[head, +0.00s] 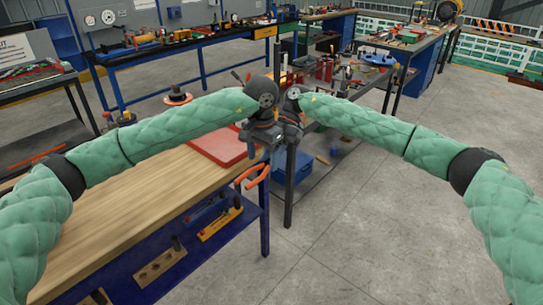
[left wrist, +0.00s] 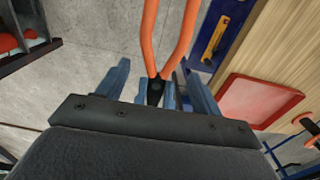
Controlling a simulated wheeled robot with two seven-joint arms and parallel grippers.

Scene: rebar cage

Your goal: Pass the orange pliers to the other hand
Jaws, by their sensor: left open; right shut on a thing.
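The orange pliers (head: 252,178) hang in the air past the right edge of the wooden workbench, their handles angled down and left in the head view. My right gripper (head: 285,143) is shut on the pliers' head end. My left gripper (head: 262,138) is right beside it, and the two wrists almost touch. In the left wrist view, the left gripper (left wrist: 160,92) has its blue fingers spread, one on each side of the pliers' dark pivot. The orange handles (left wrist: 168,40) extend away from it. The pliers' jaws are mostly hidden.
The wooden workbench (head: 120,225) has a red tray (head: 218,145) on its far corner, close to my grippers. A blue shelf below holds a yellow level (head: 221,223). Tool-covered benches stand behind. The concrete floor (head: 350,230) at right is clear.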

